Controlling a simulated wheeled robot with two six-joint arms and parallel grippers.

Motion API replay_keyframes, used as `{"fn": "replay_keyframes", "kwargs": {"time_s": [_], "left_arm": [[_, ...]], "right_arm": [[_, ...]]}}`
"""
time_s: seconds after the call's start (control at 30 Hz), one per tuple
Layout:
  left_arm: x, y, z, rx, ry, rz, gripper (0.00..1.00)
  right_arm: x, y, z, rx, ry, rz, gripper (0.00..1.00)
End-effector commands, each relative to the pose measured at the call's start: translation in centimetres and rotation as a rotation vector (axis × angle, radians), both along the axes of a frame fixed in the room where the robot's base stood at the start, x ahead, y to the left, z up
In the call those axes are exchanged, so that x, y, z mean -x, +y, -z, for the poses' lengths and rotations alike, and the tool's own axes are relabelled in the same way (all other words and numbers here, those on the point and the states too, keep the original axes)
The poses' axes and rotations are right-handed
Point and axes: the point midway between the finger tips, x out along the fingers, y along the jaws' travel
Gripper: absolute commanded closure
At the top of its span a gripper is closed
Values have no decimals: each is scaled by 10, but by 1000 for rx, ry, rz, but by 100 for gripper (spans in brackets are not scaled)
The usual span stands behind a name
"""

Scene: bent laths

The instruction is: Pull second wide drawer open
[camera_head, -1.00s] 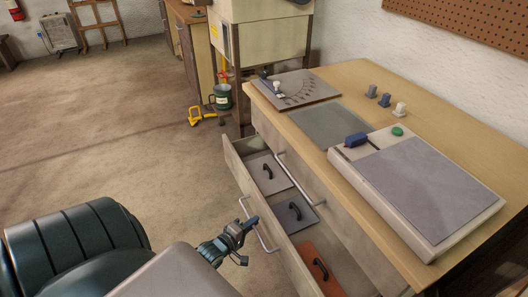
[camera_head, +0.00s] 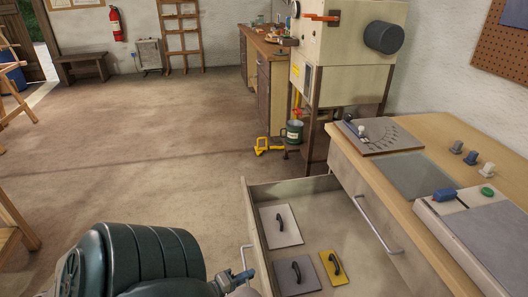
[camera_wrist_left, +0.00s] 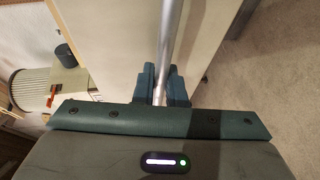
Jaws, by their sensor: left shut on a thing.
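The second wide drawer (camera_head: 256,225) stands far out from the bench, below a closed upper drawer with its own bar handle (camera_head: 378,226). Inside lie a light grey plate (camera_head: 290,232), a darker grey plate (camera_head: 306,278) and a yellow plate (camera_head: 327,262), each with a black handle. My left gripper (camera_head: 240,278) is at the drawer's front, at the picture's bottom edge. In the left wrist view its fingers (camera_wrist_left: 163,86) are shut around the metal bar handle (camera_wrist_left: 167,45) of the drawer. My right gripper is out of view.
The bench top (camera_head: 425,130) holds a dial board (camera_head: 375,136) and a flat device with a grey pad. The floor left of the drawer is open.

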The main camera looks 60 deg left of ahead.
Motion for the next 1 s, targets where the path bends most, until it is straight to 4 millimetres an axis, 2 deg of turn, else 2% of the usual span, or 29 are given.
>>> {"fn": "replay_keyframes", "kwargs": {"time_s": [0.03, 0.23, 0.73, 0.77, 0.83, 1.0], "left_arm": [[9, 3, 2, 1, 8, -2, 100], [26, 10, 2, 0, 6, -1, 100], [30, 12, 1, 1, 4, -1, 100], [30, 12, 1, 1, 4, -1, 83], [30, 12, 1, 1, 3, -1, 70], [29, 12, 1, 1, 1, 0, 68]], "right_arm": [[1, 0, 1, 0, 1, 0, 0], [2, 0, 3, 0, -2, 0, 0], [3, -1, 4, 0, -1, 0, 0], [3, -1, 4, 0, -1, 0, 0], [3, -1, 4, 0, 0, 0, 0], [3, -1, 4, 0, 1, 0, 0]]}}
